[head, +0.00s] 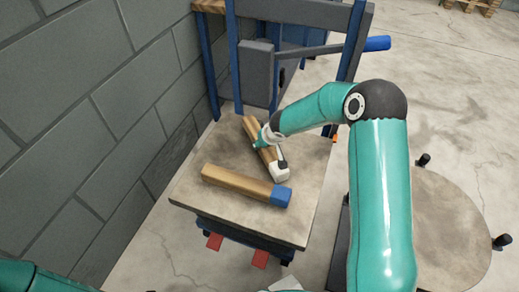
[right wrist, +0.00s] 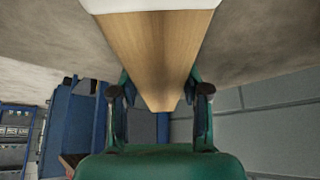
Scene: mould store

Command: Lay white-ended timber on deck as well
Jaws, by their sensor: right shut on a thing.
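The white-ended timber (head: 252,129) is over the back half of the deck (head: 240,214), its white end (head: 279,174) toward the front right. My right gripper (head: 268,140) is shut on it near its middle. In the right wrist view the timber (right wrist: 152,45) runs between the fingers of my right gripper (right wrist: 160,92). I cannot tell whether it touches the deck. A blue-ended timber (head: 232,182) lies on the deck in front, apart from it, with its blue end (head: 281,196) at the right. My left gripper is out of view.
A frame with blue posts (head: 233,60) and a grey lever with a blue handle (head: 377,43) stands behind the deck. A grey block wall (head: 90,110) is close at left. A round top (head: 450,230) with dark knobs stands at right. The deck's front left is bare.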

